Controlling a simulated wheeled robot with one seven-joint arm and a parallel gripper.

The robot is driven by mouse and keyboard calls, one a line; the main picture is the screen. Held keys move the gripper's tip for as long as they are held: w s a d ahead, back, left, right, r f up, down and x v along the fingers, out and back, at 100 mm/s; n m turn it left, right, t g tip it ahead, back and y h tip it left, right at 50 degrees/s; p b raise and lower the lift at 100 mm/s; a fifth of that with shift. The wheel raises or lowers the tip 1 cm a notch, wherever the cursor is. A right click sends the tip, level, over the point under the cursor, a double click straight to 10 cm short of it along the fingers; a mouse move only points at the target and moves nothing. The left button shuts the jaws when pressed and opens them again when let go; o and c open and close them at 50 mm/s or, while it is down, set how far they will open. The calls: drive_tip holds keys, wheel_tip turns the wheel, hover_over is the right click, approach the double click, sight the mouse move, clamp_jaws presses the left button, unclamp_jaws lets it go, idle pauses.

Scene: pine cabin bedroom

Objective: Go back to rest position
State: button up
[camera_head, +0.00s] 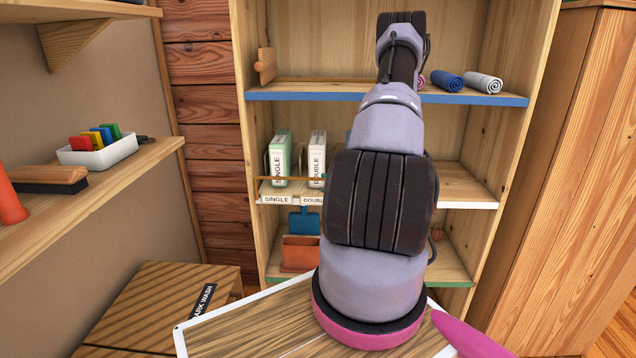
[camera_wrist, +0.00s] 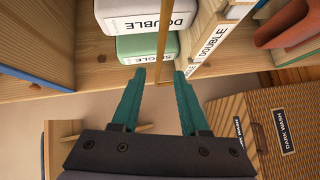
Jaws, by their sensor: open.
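My gripper (camera_wrist: 160,76) shows in the wrist view with its two teal fingers apart and nothing between them. Its fingertips are close to the shelf front, by a green box labelled SINGLE (camera_wrist: 140,48) and a white box labelled DOUBLE (camera_wrist: 150,14). I cannot tell whether they touch anything. In the head view my arm reaches toward the shelf unit and hides part of it; my gripper cannot be made out there. The green box (camera_head: 280,160) and white box (camera_head: 317,155) stand upright on the middle shelf at left.
A thin wooden rail (camera_head: 290,178) runs before the boxes. Rolled towels (camera_head: 482,83) lie on the blue-edged shelf (camera_head: 300,94). An orange bin (camera_head: 299,253) sits below. A wooden DARK WASH hamper (camera_head: 150,290) stands at left, near a wall shelf with a white tray (camera_head: 98,153).

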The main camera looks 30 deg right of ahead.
drive_tip(key=shift+v, duration=0.85)
drive_tip(key=shift+r, duration=0.1)
drive_tip(key=s+a+r+n+g+y, duration=0.2)
drive_tip(key=a+r+n+g+y, duration=0.35)
drive_tip(key=a+r+n, duration=0.6)
drive_tip(key=s+a+r+n+g+y, duration=0.2)
drive_tip(key=a+r+n+g+y, duration=0.3)
drive_tip(key=a+r+n, duration=0.65)
drive_tip(key=s+r+n+t+h, duration=0.1)
drive_tip(key=s+r+n+h, duration=0.5)
drive_tip(key=n, duration=0.7)
drive_tip(key=s+a+r+n+h, duration=0.1)
drive_tip(key=s+r+n+h, duration=0.4)
drive_tip(key=n, duration=0.8)
drive_tip(key=shift+s+r+t+h, duration=0.35)
drive_tip(key=shift+s+r+h, duration=0.05)
drive_tip(key=shift+r+h, duration=0.05)
drive_tip(key=shift+a, duration=0.1)
